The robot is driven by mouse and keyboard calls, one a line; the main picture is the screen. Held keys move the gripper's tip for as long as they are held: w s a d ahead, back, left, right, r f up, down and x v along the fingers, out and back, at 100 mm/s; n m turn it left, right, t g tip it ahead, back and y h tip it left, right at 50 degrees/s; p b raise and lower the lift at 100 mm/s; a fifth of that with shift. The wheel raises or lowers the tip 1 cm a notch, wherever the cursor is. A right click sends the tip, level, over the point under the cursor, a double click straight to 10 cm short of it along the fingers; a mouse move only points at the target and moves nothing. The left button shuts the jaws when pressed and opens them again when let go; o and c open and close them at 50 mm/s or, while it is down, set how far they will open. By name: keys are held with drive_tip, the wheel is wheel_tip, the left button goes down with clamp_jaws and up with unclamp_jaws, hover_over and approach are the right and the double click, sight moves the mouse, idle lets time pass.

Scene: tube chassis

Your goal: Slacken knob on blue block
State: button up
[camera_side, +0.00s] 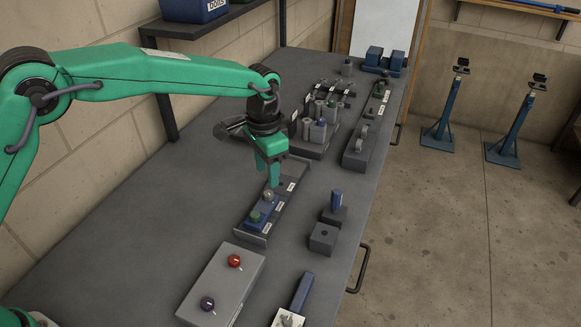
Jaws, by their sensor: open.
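A blue block (263,226) sits in the near part of a long grey tray (250,238) in the middle of the bench. A green knob (255,216) stands on its near end, and a pale, silvery knob (268,195) stands toward its far end. My gripper (268,175) points down above the tray, just beyond and above the silvery knob. Its green fingers are open with nothing seen between them. The small gap between fingertips and knob is hard to judge from this angle.
A grey box (222,284) with a red knob (234,261) and a dark purple knob (207,304) stands nearer the camera. Small dark blocks (323,238) lie right of the tray. Racks of parts (318,130) stand behind. The bench left of the tray is clear.

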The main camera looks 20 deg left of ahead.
sight(268, 193)
drive_tip(key=shift+f, duration=3.1)
drive_tip(key=shift+c, duration=0.2)
clamp_jaws()
